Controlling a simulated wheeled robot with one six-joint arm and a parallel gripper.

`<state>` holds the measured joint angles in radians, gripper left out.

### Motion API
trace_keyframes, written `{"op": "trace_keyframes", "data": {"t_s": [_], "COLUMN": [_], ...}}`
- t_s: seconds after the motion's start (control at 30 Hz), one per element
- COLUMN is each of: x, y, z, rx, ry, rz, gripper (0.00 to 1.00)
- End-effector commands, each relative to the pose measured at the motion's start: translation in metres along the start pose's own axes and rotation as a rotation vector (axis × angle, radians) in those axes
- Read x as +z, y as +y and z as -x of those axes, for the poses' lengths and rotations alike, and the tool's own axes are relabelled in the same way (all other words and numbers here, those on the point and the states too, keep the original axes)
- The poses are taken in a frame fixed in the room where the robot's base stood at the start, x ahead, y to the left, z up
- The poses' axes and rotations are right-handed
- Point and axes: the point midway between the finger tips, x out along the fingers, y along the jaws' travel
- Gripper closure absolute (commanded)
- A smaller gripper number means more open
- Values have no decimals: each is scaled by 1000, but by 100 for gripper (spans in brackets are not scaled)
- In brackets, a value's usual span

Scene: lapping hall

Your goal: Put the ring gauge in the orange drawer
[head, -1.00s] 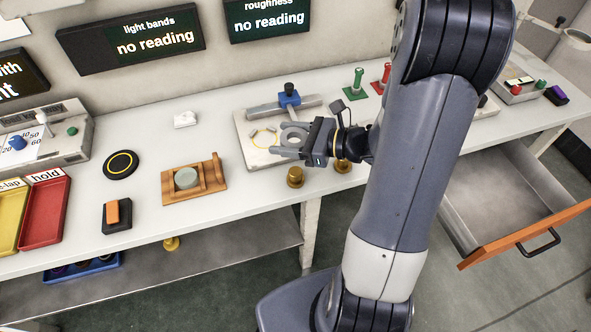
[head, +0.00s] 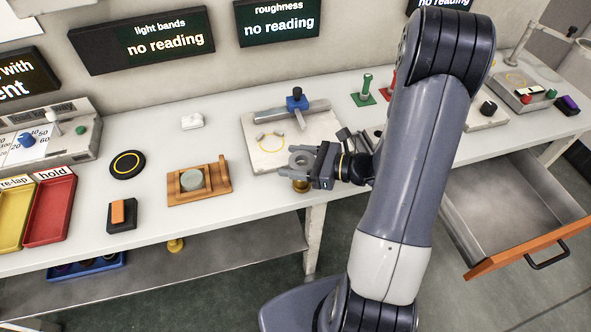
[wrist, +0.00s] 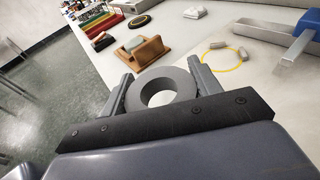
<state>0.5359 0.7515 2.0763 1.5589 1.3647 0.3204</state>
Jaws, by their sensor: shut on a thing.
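The ring gauge is a thick grey ring (wrist: 162,90) with a round hole. In the wrist view it sits between the two fingers of my gripper (wrist: 160,88), which is shut on it. In the head view my gripper (head: 303,162) holds the ring (head: 301,159) flat near the front edge of the bench, in front of a pale plate. The orange drawer (head: 530,248) is pulled open below the bench at the right. Its grey inside looks empty where visible; my arm stands left of it.
A brass piece (head: 301,186) is partly hidden under my gripper. A wooden holder (head: 199,186) stands left. Green (head: 367,90) and red handled pieces stand behind my arm.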

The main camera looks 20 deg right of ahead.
Motion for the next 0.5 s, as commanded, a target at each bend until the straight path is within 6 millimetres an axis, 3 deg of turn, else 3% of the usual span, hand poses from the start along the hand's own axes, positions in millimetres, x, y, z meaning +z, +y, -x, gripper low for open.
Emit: {"op": "trace_keyframes", "data": {"t_s": [0.2, 0.5], "x": [-26, -36], "y": [0, 0], "z": [-5, -7], "rx": [1, 0], "ry": [0, 0], "rz": [-5, 0], "gripper": [69, 69]}}
